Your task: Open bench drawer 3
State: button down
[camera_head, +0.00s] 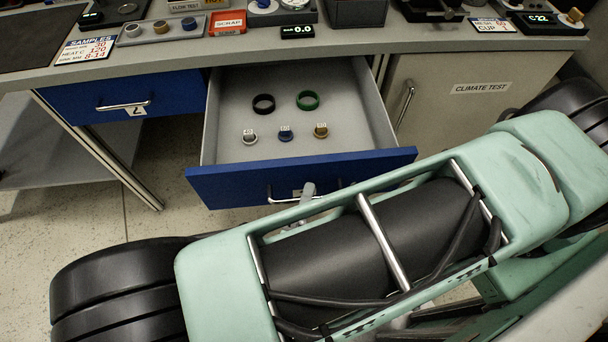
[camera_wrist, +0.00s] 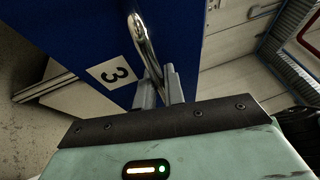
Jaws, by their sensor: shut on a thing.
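Bench drawer 3 (camera_head: 300,178) has a blue front and is pulled well out from under the bench, with its grey interior in view. Its number 3 label (camera_wrist: 111,73) shows in the wrist view. Its metal bar handle (camera_wrist: 146,45) runs between the fingers of my gripper (camera_wrist: 160,88). My gripper is shut on the handle. In the head view, the gripper (camera_head: 308,190) shows only in part at the drawer front, and my arm hides the area below it.
Inside the drawer lie a black ring (camera_head: 263,104), a green ring (camera_head: 308,100) and small labelled fittings (camera_head: 286,134). Closed drawer 2 (camera_head: 75,101) is to the left. The climate test cabinet door (camera_head: 450,105) is to the right. Floor shows at the left.

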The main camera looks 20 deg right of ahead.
jog(key=shift+s+a, duration=0.3)
jog(key=shift+s, duration=0.6)
jog(key=c, duration=1.8)
grip_release()
